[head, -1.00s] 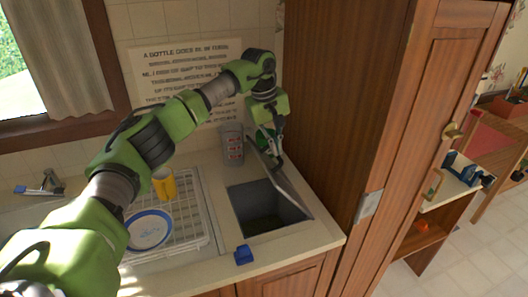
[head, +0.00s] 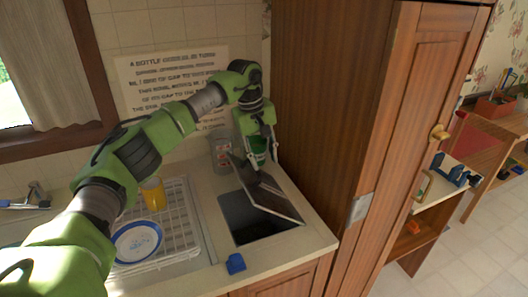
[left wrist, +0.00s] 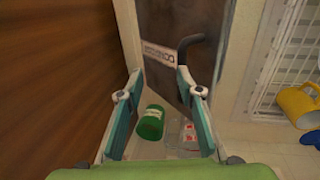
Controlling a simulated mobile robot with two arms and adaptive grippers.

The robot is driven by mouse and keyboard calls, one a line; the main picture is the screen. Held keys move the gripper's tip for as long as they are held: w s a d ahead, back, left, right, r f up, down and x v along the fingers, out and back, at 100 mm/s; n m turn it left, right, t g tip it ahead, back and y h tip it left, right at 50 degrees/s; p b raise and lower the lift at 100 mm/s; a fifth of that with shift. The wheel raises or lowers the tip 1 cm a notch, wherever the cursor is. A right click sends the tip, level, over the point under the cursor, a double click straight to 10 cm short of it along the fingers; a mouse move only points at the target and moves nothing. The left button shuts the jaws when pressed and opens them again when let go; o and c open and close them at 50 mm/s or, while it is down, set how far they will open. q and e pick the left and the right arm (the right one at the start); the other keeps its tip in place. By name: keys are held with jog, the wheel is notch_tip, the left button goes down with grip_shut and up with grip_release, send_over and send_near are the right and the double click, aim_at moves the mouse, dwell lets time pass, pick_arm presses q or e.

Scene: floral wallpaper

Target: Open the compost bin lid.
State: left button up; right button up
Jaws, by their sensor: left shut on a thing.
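The compost bin is set into the counter, and its dark opening (head: 240,218) shows in the head view. Its grey lid (head: 278,200) is tilted up, leaning over the right part of the opening. My left gripper (head: 262,167) is at the lid's raised part. It is shut on the lid, with its fingers spaced apart (left wrist: 160,80); the exact contact is hard to see. My right gripper is out of view.
A tall wooden cabinet (head: 325,90) rises close on the right. A dish rack (head: 188,233) with a plate and yellow mug is left. A blue item (head: 235,263) lies in front.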

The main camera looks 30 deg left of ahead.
pick_arm(q)
jog(key=w+d+r+p, duration=0.3)
jog(key=r+p, duration=0.3)
jog(key=w+d+r+p, duration=0.3)
jog(key=w+r+p, duration=0.1)
jog(key=r+p, duration=0.2)
jog(key=shift+w+r, duration=0.2)
jog(key=shift+r, duration=0.25)
dwell(0.8)
jog(key=shift+a, duration=0.1)
notch_tip(320, 180, up, 7)
jog(key=s, duration=0.1)
jog(key=shift+a+r, duration=0.15)
jog(key=shift+a, duration=0.3)
